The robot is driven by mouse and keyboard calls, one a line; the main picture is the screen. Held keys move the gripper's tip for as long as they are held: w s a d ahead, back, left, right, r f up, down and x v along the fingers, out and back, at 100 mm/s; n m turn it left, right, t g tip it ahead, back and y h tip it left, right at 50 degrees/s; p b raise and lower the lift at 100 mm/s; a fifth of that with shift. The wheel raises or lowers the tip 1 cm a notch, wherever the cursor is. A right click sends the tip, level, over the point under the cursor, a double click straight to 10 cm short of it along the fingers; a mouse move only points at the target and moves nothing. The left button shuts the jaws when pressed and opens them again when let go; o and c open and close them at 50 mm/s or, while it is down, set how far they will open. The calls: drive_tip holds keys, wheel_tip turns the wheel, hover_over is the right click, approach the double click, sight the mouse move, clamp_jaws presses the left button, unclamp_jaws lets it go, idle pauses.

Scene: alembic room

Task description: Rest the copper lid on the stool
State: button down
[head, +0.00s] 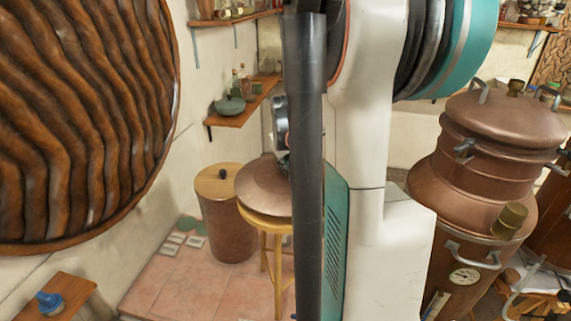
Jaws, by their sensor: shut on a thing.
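The copper lid (262,184) is a broad, shallow cone in the middle of the head view. It sits on, or just above, the round seat of the light wooden stool (262,226); I cannot tell if it touches. Its rim covers most of the seat, and the front left edge of the seat shows below it. My gripper (284,160) is at the top of the lid, shut on it. My arm hides the fingertips and the right side of lid and stool.
A copper drum with a wooden top (216,182) stands close left of the stool. A wall shelf (240,103) with a green pot and bottles is behind. A large copper still (490,150) stands on the right. Tiled floor (180,275) is open at front left.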

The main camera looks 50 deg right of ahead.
drive_tip(key=shift+f, duration=0.1)
drive_tip(key=shift+f+b, duration=0.65)
drive_tip(key=shift+r, duration=0.2)
idle(0.7)
drive_tip(key=shift+f+b, duration=0.65)
drive_tip(key=shift+f, duration=0.1)
drive_tip(key=shift+f, duration=0.15)
idle(0.5)
drive_tip(key=c, duration=1.6)
unclamp_jaws()
drive_tip(key=shift+v, duration=3.75)
